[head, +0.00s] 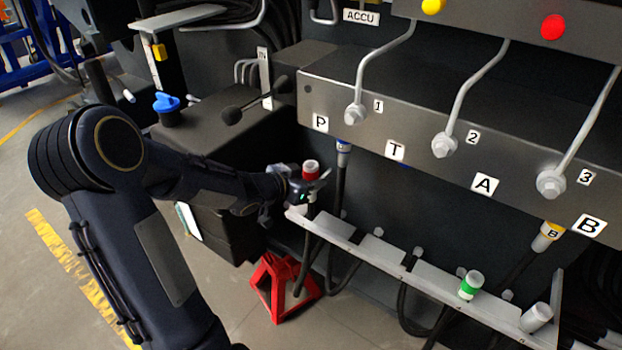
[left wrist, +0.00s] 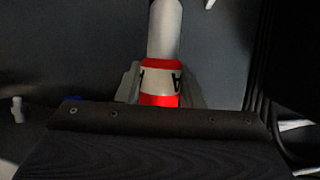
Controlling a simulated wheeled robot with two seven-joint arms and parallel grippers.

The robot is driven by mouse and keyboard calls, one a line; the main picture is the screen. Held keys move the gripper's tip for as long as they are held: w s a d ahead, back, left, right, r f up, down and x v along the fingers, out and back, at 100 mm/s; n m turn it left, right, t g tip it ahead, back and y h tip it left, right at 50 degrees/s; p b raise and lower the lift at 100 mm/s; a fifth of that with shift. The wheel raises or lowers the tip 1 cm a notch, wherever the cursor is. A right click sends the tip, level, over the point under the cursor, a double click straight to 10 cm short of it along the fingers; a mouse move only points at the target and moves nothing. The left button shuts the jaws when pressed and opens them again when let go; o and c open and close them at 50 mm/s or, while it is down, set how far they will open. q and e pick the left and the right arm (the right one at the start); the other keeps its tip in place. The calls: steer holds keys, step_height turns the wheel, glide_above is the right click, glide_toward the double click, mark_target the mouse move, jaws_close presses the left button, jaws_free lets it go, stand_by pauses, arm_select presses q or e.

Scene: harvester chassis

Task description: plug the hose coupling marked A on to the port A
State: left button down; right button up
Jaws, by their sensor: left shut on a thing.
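In the left wrist view the coupling (left wrist: 160,82) shows red bands and black A letters. My left gripper (head: 313,187) is shut on it, with a finger on each side in the left wrist view (left wrist: 160,88). I cannot tell whether the coupling still rests in the rack. The A label (head: 485,184) is on the manifold front, up and to the right; port A itself is hidden below the edge. My right gripper is not in view.
The rack (head: 388,254) holds a green-banded coupling (head: 470,285) and a grey one (head: 537,317). A red stand (head: 284,287) is below.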

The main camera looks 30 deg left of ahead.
arm_select(q)
steer(key=shift+r, duration=0.6)
steer(key=shift+f, duration=0.1)
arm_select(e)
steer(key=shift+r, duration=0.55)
arm_select(q)
steer(key=shift+s+r+p, duration=0.25)
steer(key=shift+s+p, duration=0.1)
steer(key=shift+p, duration=0.15)
steer(key=v, duration=0.1)
steer(key=p+v, duration=0.1)
steer(key=v, duration=0.1)
steer(key=p+v, duration=0.1)
steer(key=shift+s+d+f, duration=0.15)
steer(key=shift+s+d, duration=0.15)
steer(key=shift+s, duration=0.05)
steer(key=shift+s+p, duration=0.45)
steer(key=shift+s, duration=0.25)
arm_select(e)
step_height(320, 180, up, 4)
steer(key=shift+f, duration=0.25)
